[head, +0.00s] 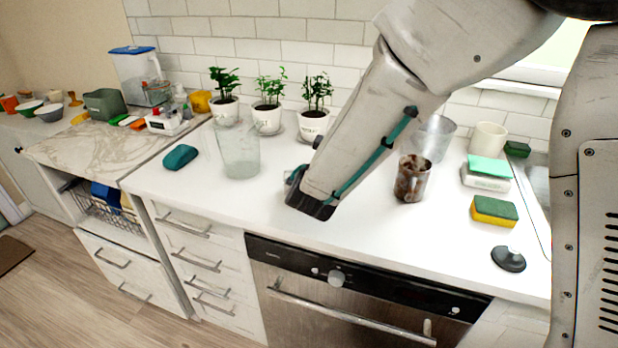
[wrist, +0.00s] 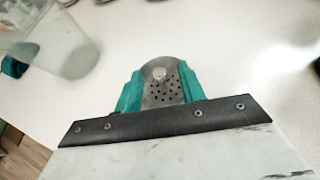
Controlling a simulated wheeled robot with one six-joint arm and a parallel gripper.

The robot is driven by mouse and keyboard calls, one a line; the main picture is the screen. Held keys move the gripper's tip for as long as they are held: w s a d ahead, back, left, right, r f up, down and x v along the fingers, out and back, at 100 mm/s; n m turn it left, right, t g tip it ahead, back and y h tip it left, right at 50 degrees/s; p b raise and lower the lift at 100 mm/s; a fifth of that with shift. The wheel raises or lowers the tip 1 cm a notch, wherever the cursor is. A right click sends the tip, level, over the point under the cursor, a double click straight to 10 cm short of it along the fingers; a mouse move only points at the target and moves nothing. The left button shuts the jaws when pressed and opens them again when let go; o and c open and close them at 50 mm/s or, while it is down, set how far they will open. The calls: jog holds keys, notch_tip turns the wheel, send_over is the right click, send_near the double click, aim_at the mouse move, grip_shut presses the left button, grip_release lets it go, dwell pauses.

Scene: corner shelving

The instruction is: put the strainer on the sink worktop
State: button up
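The strainer (wrist: 161,90) is a round, grey metal piece with small holes and a pale knob. In the wrist view it sits between the two teal fingers of my gripper (wrist: 160,92), which press against its sides. In the head view my gripper (head: 300,190) is low over the white worktop (head: 240,205), near its front edge, and hides most of the strainer. I cannot tell whether the strainer touches the worktop.
A clear glass vase (head: 239,152) and a teal cloth (head: 180,157) stand left. Potted plants (head: 266,118) line the wall. Right are a brown-stained cup (head: 411,178), a sponge (head: 494,211) and a black plug (head: 508,258). The worktop's front middle is clear.

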jog(key=v, duration=1.1)
jog(key=shift+s, duration=0.25)
jog(key=shift+r, duration=0.1)
jog(key=d+r+m+g+h, duration=0.1)
jog(key=d+r+m+h, duration=0.2)
jog(key=d+m, duration=0.4)
jog(key=d+r+m+g+h, duration=0.1)
jog(key=d+r+m+h, duration=0.3)
jog(key=d, duration=0.6)
jog(key=s+d+m+g, duration=0.4)
jog(key=s+d+m, duration=0.4)
jog(key=d+m, duration=0.2)
jog(key=s+m+g+y, duration=0.5)
jog(key=s+m+y, duration=0.1)
jog(key=s+m, duration=0.9)
jog(key=shift+s+a+r+m, duration=0.3)
jog(key=shift+s+a, duration=0.2)
jog(key=shift+s, duration=0.25)
